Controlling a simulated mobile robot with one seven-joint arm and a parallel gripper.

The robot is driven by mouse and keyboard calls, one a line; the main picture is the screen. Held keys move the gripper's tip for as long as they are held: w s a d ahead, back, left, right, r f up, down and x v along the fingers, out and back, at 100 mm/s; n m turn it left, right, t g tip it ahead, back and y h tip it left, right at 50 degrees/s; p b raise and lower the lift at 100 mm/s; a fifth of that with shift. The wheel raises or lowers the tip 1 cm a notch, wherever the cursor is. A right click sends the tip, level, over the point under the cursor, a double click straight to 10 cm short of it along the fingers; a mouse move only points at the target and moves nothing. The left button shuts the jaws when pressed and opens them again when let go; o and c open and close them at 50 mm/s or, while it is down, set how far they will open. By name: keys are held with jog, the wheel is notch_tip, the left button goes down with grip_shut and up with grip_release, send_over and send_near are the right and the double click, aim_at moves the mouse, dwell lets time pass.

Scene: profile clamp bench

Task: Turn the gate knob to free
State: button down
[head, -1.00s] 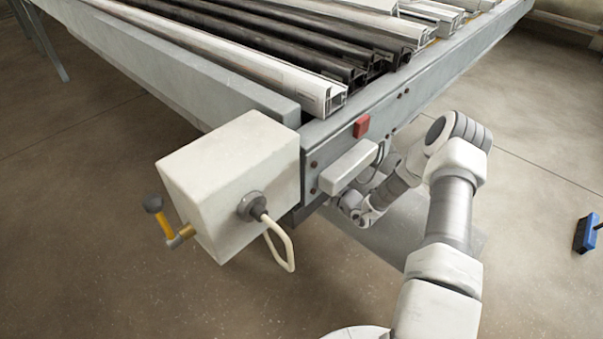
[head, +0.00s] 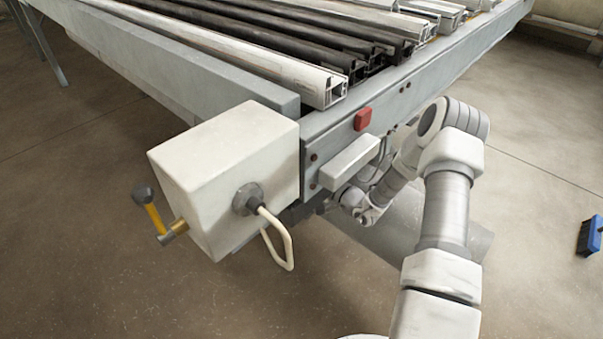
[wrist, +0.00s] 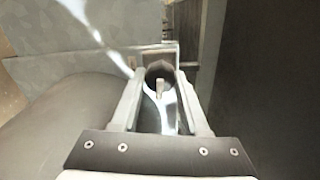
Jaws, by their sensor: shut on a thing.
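In the wrist view my gripper (wrist: 160,95) has its two pale fingers on either side of a small, dark round part with a pale upright bar, which I take as the gate knob (wrist: 160,74). The fingers are shut on it. Its marking and the way it points cannot be read. In the head view the end of my arm is low beside the bench's end, under a pale grey box; the fingertips and the knob are hidden there.
The bench's metal end rail (head: 400,92) carries a red button (head: 363,119) and the pale grey box (head: 349,161). A white box (head: 222,175) with a yellow crank handle (head: 154,217) and a cable loop juts out at the corner. Profiles lie on top. A blue brush (head: 588,235) is on the floor right.

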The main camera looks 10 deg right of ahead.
jog(key=shift+n+b, duration=0.35)
jog(key=shift+n, duration=0.55)
jog(key=shift+c, duration=2.2)
grip_release()
jog(key=p+v, duration=0.2)
jog(key=v, duration=1.5)
jog(key=shift+s+d, duration=0.15)
jog(key=shift+s, duration=0.05)
jog(key=shift+r, duration=0.1)
